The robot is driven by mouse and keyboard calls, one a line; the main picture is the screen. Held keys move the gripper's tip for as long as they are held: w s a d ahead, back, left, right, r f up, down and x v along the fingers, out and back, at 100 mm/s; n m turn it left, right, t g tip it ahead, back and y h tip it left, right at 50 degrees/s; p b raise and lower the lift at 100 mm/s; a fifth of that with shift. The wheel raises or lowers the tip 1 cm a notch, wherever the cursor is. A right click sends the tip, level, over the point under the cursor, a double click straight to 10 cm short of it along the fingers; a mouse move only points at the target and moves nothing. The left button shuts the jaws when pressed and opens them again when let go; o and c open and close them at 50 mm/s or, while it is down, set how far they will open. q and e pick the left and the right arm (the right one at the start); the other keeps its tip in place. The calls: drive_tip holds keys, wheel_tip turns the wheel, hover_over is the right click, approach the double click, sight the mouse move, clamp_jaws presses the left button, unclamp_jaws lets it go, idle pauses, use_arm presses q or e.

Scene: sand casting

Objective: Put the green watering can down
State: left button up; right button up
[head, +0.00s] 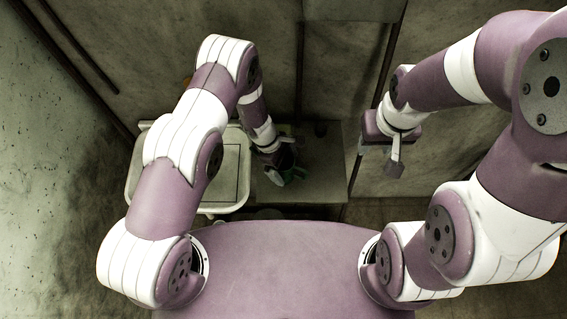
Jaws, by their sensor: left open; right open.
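The green watering can (295,175) shows as a small dark green shape on or just above the grey surface in the middle of the head view. My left gripper (284,163) is right at the can and overlaps it in the picture; its jaws are open. The wrist hides part of the can, and whether a finger touches it cannot be told. My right gripper (395,168) is open and empty, well to the right of the can, in front of the wall panel.
A pale sink or tray with a raised rim (243,204) lies left of the can, partly behind my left arm. Walls with dark vertical pipes close off the back and left.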

use_arm(q)
drive_tip(key=shift+s+d+f, duration=0.15)
drive_tip(key=shift+d+f, duration=0.05)
drive_tip(key=shift+f, duration=0.25)
drive_tip(key=c, duration=1.3)
